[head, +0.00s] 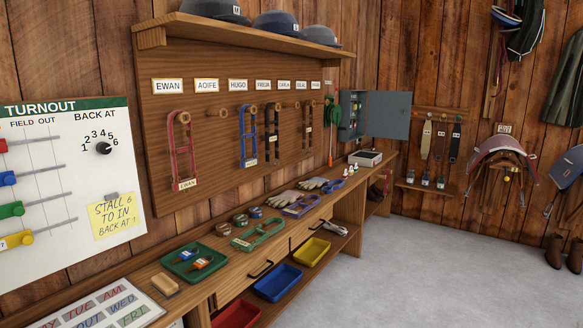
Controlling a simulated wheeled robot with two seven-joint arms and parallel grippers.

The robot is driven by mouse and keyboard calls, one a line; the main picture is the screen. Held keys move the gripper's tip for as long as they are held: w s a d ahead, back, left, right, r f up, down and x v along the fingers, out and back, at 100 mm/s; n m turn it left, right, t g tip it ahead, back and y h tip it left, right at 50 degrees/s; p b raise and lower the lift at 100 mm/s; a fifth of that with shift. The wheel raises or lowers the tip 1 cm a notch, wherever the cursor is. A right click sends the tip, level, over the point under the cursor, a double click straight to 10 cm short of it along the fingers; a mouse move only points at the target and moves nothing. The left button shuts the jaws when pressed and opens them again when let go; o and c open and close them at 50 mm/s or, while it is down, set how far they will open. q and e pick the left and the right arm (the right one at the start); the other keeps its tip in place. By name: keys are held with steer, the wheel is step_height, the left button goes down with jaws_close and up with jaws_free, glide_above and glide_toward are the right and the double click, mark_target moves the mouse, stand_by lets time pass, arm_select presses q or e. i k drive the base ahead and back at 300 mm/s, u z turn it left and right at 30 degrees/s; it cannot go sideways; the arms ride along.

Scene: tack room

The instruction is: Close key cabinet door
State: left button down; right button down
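Neither of my grippers is in the head view.
The long wooden bench (330,205) runs along the left wall and holds gloves, halters and a green tray (193,262). A pale box (365,157) sits at its far end. The grey floor (430,260) at right is clear.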

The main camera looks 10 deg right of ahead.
mark_target(386, 118)
steer(key=z, duration=0.55)
steer(key=i, duration=1.35)
steer(key=z, duration=1.15)
steer(key=i, duration=4)
steer(key=u, duration=1.2)
steer(key=i, duration=1.8)
steer(key=u, duration=0.85)
